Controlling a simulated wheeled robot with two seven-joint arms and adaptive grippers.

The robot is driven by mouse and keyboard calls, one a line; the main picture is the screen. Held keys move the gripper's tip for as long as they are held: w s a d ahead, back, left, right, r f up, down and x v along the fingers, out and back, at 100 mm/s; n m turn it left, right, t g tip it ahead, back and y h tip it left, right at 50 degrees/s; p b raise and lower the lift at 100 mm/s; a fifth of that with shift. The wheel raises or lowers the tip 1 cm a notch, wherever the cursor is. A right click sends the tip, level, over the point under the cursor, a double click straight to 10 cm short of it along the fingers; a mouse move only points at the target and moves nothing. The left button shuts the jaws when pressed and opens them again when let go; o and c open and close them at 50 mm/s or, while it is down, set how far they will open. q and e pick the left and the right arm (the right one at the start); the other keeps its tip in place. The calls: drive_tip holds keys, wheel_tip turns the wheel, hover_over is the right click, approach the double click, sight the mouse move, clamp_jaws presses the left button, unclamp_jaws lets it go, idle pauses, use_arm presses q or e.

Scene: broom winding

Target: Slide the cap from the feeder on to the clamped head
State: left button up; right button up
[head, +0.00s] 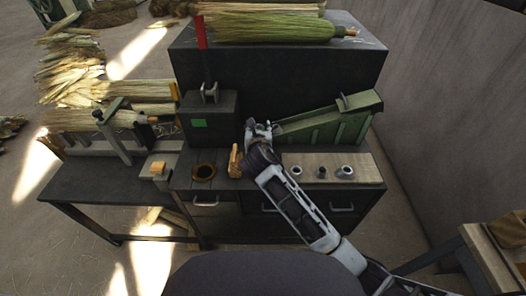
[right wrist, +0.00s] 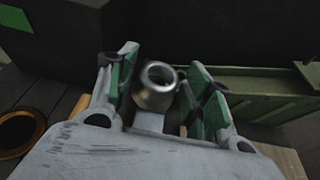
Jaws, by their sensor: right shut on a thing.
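My right gripper (head: 262,130) is over the bench at the lower end of the green sloped feeder (head: 322,122). In the right wrist view its fingers stand on either side of a shiny metal cap (right wrist: 157,86), and it is shut on it. The cap's round opening faces up toward the camera. In the head view the gripper hides most of the cap. The clamped head, a straw bundle (head: 85,120), lies at the left under a grey-green clamp (head: 116,132), well apart from the cap. My left gripper is not in view.
A dark block with a green square (head: 198,123) and a red upright lever (head: 201,34) stands between clamp and feeder. A brown ring (head: 204,172) and an orange-brown piece (head: 235,162) are on the bench. Small metal rings (head: 321,172) sit on a wooden board at the right.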

drive_tip(key=shift+w+d+f, duration=0.1)
drive_tip(key=shift+d+f, duration=0.3)
drive_tip(key=shift+f, duration=0.2)
drive_tip(key=shift+w+d+f, duration=0.1)
drive_tip(key=shift+d+f, duration=0.25)
drive_tip(key=shift+f, duration=0.2)
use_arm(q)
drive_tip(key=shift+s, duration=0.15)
use_arm(e)
wheel_tip(320, 180, down, 4)
drive_tip(key=shift+f+b, duration=0.15)
drive_tip(key=shift+b, duration=0.15)
drive_tip(key=shift+f, duration=0.25)
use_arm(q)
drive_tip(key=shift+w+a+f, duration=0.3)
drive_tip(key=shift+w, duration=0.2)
use_arm(e)
drive_tip(key=shift+f, duration=0.1)
